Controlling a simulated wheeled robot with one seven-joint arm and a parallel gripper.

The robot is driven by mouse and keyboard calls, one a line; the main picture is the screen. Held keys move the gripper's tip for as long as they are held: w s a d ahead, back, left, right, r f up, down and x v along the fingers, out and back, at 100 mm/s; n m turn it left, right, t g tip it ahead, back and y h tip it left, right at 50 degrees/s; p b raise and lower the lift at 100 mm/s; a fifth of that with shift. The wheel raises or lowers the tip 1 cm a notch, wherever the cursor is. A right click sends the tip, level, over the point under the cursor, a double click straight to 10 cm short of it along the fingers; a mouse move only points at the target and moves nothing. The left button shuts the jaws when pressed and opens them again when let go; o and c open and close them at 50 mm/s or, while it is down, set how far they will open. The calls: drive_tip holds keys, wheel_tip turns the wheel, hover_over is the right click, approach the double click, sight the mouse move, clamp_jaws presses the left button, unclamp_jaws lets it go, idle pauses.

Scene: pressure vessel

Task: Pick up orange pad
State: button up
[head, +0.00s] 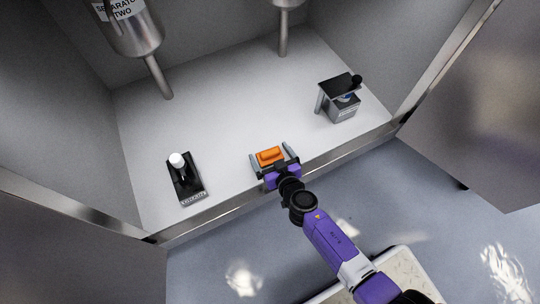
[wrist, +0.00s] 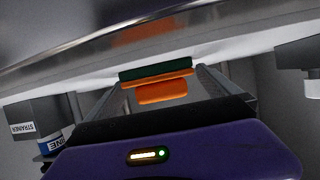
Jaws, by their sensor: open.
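The orange pad (head: 270,156) lies near the front edge of the light cabinet floor in the head view. It has a raised block on a flat orange base. In the wrist view the orange pad (wrist: 162,92) shows between the fingers, with a dark green strip along it. My gripper (head: 269,151) is open, with one grey finger on each side of the pad. In the wrist view the fingers of my gripper (wrist: 158,78) stand on both sides of it. Whether either finger touches the pad I cannot tell.
A black device with a white knob (head: 184,176) stands at the left front. A grey box with a black top and lever (head: 339,98) stands at the right. Metal vessels (head: 132,28) hang at the back. A raised front lip (head: 215,208) edges the cabinet floor; open doors flank it.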

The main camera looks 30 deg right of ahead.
drive_tip(key=c, duration=1.4)
drive_tip(key=shift+r, duration=0.2)
